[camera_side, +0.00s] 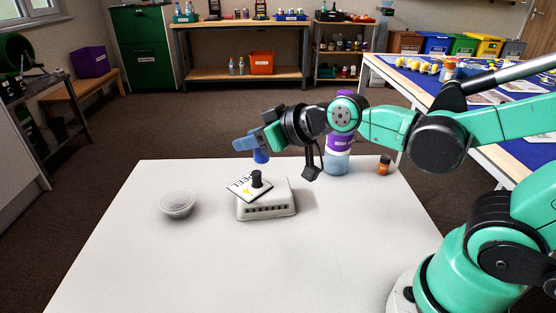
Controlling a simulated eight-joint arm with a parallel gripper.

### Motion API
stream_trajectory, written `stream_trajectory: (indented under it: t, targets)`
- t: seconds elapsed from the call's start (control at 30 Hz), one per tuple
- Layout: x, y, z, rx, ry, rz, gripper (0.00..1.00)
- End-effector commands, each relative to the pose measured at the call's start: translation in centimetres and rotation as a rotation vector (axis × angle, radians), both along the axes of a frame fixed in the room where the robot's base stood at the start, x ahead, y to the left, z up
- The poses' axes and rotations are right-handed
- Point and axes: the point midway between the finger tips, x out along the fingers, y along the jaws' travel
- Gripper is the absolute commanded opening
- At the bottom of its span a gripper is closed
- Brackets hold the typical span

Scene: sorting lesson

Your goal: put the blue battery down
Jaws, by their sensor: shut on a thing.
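The blue battery (261,156) is a short upright cylinder, partly hidden behind the fingers. My gripper (250,143) has blue fingers and is shut on it, holding it in the air. Below it a pale grey box (268,207) with a slotted front stands on the table. A dark green upright cylinder (257,180) and a tilted white card (243,188) with a yellow mark and partly readable print are on top of the box. A small gap shows between the battery and this cylinder.
A clear round dish (177,204) stands left of the box on the white table (190,270). A purple and blue-grey bottle (336,160) and a small orange-brown jar with a dark cap (384,165) stand at the back right. The front of the table is clear.

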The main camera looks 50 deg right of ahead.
Motion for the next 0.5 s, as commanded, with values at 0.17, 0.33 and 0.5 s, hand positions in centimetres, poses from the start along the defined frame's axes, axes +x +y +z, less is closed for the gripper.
stream_trajectory:
  t: [0.17,0.33,0.5]
  targets:
    - [-1.2,7.6,-1.0,0.005,0.008,0.366,0.0]
    - [-5.6,16.6,-1.4,0.003,0.017,0.904,0.0]
    - [-12.7,24.1,-0.4,-0.007,0.025,1.514,0.0]
